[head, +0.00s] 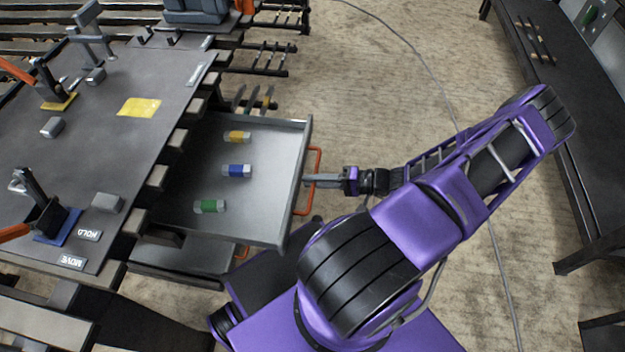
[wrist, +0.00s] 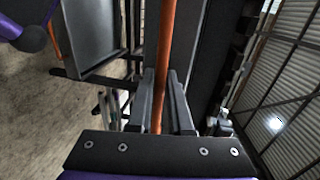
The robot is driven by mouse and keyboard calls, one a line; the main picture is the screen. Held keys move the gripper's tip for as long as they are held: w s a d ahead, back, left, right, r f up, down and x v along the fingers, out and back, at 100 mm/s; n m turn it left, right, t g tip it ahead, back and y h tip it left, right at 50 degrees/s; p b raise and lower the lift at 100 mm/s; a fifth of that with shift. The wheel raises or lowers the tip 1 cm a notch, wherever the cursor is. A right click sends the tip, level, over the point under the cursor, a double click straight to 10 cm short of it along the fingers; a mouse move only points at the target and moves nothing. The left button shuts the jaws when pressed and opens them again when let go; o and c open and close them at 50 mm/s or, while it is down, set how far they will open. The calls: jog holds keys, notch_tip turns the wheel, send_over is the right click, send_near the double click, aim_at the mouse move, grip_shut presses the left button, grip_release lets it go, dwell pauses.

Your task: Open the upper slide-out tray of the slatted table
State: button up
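The upper slide-out tray (head: 270,150) of the slatted table (head: 120,150) stands far out from under the tabletop in the head view. It holds a yellow, a blue and a green cylinder. Its orange bar handle (head: 316,165) is on the right-hand front. My gripper (head: 308,181) is at this handle, reaching in from the right. In the wrist view, the orange handle bar (wrist: 166,50) runs between the two fingers (wrist: 164,95), which lie close on both sides of it. The tray's inner end is hidden under the tabletop.
A lower tray (head: 180,262) with its own orange handle (head: 242,252) sits below, partly hidden. A dark bench (head: 560,120) stands at the right. A cable (head: 440,85) lies on the floor. The floor between table and bench is otherwise mostly clear.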

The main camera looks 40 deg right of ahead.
jog(key=shift+o, duration=0.2)
jog(key=v, duration=1.7)
jog(key=shift+s+d, duration=0.2)
